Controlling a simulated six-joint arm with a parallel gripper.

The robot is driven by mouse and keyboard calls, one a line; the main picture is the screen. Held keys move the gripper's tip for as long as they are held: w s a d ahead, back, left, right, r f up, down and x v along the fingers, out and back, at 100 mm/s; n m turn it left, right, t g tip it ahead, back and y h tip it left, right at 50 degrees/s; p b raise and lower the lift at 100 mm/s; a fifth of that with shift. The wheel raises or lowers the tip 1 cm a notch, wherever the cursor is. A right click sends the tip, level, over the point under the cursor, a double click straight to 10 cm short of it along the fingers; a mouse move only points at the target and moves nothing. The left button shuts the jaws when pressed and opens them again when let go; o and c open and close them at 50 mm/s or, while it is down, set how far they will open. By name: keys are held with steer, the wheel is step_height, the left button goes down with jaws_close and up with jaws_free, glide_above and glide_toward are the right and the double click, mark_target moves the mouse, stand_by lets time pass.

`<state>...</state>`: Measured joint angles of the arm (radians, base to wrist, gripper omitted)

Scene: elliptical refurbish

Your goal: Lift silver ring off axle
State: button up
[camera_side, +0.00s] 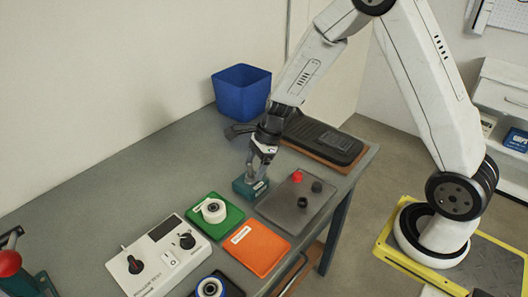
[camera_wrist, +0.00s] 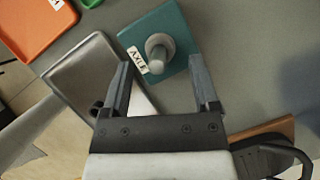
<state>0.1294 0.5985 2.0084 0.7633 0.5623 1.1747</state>
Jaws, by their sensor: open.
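The teal axle block (camera_side: 243,190) sits on the grey workbench, and it also shows with its "AXLE" label in the wrist view (camera_wrist: 186,24). A silver-grey round piece (camera_wrist: 160,47) stands on the block; I cannot clearly tell the ring from the axle post. My gripper (camera_side: 257,176) points down right over the block. In the wrist view its two fingers (camera_wrist: 158,68) are spread apart with nothing held between them. The round piece lies just beyond and between the fingertips; whether they touch it cannot be told. In the side view my gripper hides the axle top.
A grey tray (camera_side: 284,215) with red and black knobs lies right of the block. A green tray (camera_side: 229,224) with a white roll, an orange tray (camera_side: 257,248) and a control box (camera_side: 160,262) are nearer. A black pedal (camera_side: 322,138) and blue bin (camera_side: 241,90) stand behind.

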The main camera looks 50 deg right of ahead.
steer(key=shift+x, duration=1)
steer(key=shift+r, duration=0.1)
jaws_close()
